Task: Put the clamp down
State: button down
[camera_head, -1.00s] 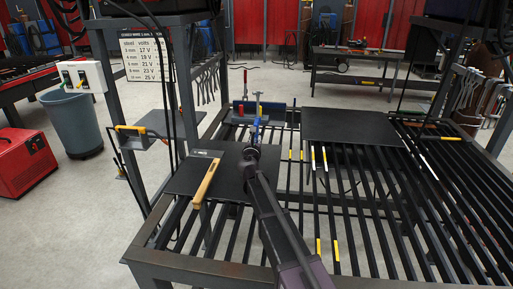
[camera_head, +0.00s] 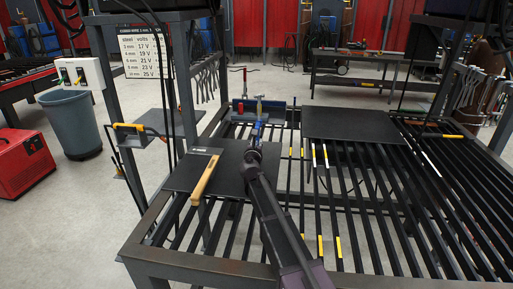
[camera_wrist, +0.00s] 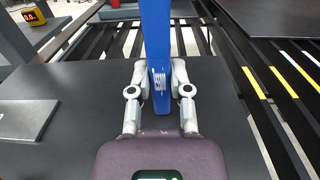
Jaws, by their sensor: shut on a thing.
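The clamp (camera_wrist: 158,50) has a long blue bar with white lettering. It rises between the two grey fingers of my gripper (camera_wrist: 161,78) in the wrist view. The fingers are shut on the bar from both sides. In the head view, the clamp (camera_head: 258,128) stands up at the end of my arm, and my gripper (camera_head: 253,149) is over the right part of a dark plate (camera_head: 232,178) on the slatted table (camera_head: 190,258). The clamp's lower end is hidden, so I cannot tell whether it touches the plate.
A wooden-handled tool (camera_head: 205,180) lies on the plate's left part. A second dark plate (camera_head: 352,125) lies bare to the right. A blue piece (camera_head: 278,112) with red parts stands at the table's back edge.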

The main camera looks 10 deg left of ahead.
jog(key=shift+f+b, duration=0.3)
jog(key=shift+f, duration=0.05)
dwell(0.3)
jog(key=c, duration=0.6)
grip_release()
jog(key=shift+o, duration=0.2)
jog(key=shift+r, duration=0.2)
jog(key=shift+r+p, duration=0.15)
jog(key=shift+p, duration=0.2)
jog(key=s, duration=1.2)
